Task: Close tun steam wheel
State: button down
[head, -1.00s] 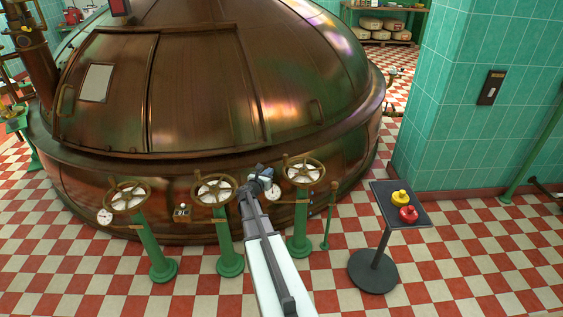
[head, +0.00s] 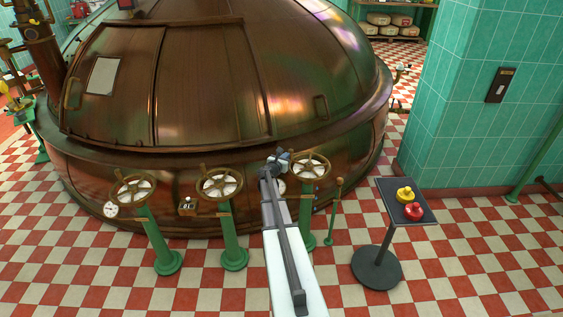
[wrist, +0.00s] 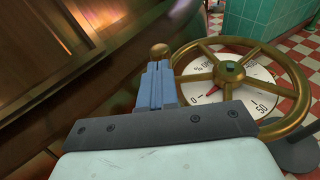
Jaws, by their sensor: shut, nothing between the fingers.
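Three brass handwheels on green posts stand in front of the copper vessel (head: 215,90): a left wheel (head: 133,187), a middle wheel (head: 219,184) and a right wheel (head: 309,166). No readable label shows which is the tun steam wheel. My gripper (head: 280,158) is just left of the right wheel, partly hiding its gauge. In the wrist view, my shut, empty gripper (wrist: 157,80) lies left of a brass wheel (wrist: 298,82) with a green hub and a numbered white dial. A brass knob (wrist: 159,50) shows just beyond the fingertips; I cannot tell whether they touch.
A stand with a dark tray (head: 388,190) holds a yellow object (head: 405,194) and a red object (head: 414,212) at right. A thin green lever post (head: 333,215) stands beside the right wheel. A tiled pillar (head: 465,90) rises behind. The checkered floor in front is open.

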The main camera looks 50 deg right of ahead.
jog(key=shift+x, duration=0.85)
jog(key=shift+w+d, duration=0.55)
jog(key=shift+d, duration=0.15)
